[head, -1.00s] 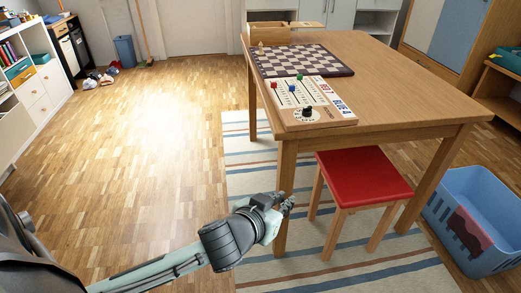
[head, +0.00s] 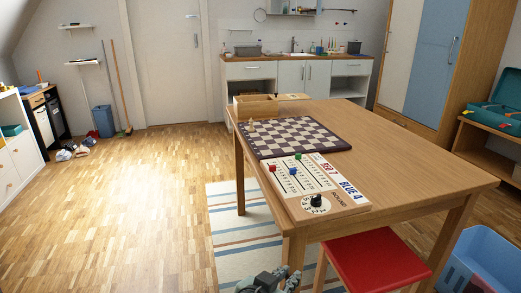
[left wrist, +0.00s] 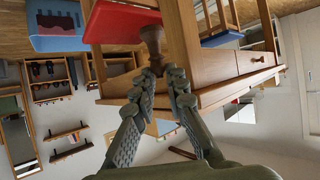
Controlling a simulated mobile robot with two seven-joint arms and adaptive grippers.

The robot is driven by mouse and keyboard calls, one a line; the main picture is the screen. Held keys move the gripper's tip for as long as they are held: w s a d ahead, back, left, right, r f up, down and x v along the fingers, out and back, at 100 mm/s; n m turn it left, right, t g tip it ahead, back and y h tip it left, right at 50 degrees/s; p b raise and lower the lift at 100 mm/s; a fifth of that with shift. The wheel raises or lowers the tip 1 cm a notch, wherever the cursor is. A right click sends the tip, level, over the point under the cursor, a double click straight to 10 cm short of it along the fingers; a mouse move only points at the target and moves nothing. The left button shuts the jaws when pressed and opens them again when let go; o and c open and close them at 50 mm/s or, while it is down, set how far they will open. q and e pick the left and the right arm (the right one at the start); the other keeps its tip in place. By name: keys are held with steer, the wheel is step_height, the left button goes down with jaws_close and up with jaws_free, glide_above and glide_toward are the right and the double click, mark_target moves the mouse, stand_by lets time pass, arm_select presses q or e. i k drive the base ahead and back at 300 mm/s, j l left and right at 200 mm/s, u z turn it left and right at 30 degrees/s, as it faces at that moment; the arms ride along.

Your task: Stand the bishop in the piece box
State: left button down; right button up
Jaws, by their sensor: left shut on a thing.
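My left gripper (head: 280,281) is at the bottom edge of the head view, low beside the table's near corner and partly cut off. In the left wrist view its fingertips (left wrist: 162,76) are shut on a dark brown turned piece (left wrist: 152,42), which looks like the bishop. Its wide end points up in that picture. I cannot make out the piece in the head view. The wooden piece box (head: 257,110) stands at the table's far left end, well away from the gripper; its inside is hardly visible. My right gripper is in neither view now.
The table (head: 400,150) carries a chessboard (head: 297,136) with a small light piece (head: 251,123) at its far left corner. A scoreboard (head: 310,188) lies nearer. A red stool (head: 378,262) and a blue basket (head: 478,262) stand at lower right. The floor (head: 130,200) left of the table is clear.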

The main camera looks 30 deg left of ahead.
mark_target(266, 114)
steer(key=i+j+z, duration=0.25)
steer(key=j, duration=0.65)
steer(key=j+z, duration=0.25)
steer(key=j, duration=0.6)
steer(key=i+j+z, duration=0.1)
steer(key=j+z, duration=0.15)
steer(key=j, duration=0.7)
steer(key=j+z, duration=0.25)
steer(key=j, duration=0.65)
steer(key=k+j+z, duration=0.25)
steer(key=j, duration=0.65)
steer(key=i, duration=0.1)
